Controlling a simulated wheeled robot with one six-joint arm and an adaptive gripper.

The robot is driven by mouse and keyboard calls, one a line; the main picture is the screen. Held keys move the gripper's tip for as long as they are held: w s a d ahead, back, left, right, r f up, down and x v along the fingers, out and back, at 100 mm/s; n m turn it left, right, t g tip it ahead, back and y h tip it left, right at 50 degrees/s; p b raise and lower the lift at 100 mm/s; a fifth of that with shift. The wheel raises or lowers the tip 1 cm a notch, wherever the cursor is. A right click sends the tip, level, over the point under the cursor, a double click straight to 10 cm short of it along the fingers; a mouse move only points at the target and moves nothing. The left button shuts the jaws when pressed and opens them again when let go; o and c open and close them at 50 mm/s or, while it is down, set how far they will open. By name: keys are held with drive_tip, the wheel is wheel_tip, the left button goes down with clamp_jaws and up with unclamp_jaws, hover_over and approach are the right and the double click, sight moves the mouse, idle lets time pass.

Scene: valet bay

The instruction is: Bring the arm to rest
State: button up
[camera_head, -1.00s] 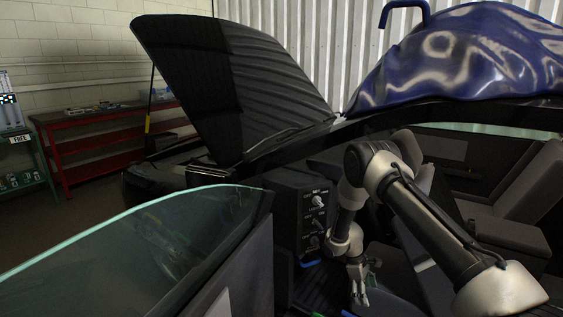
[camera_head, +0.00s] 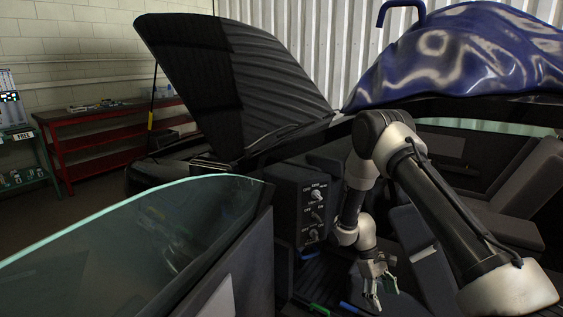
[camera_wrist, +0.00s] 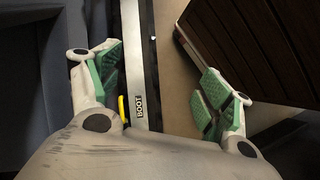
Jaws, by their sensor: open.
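My arm reaches in through the car's open side, its elbow raised and its forearm hanging down into the front footwell. My gripper (camera_head: 381,291) points down beside the dark control panel (camera_head: 308,207) and to the right of it. In the wrist view my gripper (camera_wrist: 160,80) is open, its green finger pads well apart with nothing between them. A metal strip with a small label (camera_wrist: 140,105) passes behind the gap, and a yellow piece (camera_wrist: 122,108) shows beside it.
The open door with its glass (camera_head: 130,235) stands at the left. Grey seats (camera_head: 510,215) lie right of my arm. A blue cover (camera_head: 460,55) drapes the roof and the hood (camera_head: 235,80) is raised. Blue (camera_head: 350,307) and green (camera_head: 319,309) items lie low in the footwell.

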drive_tip(key=s+r+m+y, duration=0.1)
drive_tip(key=s+r+m, duration=0.25)
drive_tip(key=r, duration=1.25)
drive_tip(key=s+d+r+m+t+y, duration=0.1)
drive_tip(key=s+r+t, duration=0.2)
drive_tip(key=s+r, duration=0.4)
drive_tip(key=s+d+r+m+t+y, duration=0.1)
drive_tip(key=s+r+t, duration=0.2)
drive_tip(key=s+r, duration=0.4)
drive_tip(key=s+d+r+m+t, duration=0.1)
drive_tip(key=s+r, duration=0.6)
drive_tip(key=r, duration=0.9)
drive_tip(key=shift+d+r+m+t+y, duration=0.35)
drive_tip(key=shift+m+t+y, duration=0.1)
drive_tip(key=shift+t, duration=0.85)
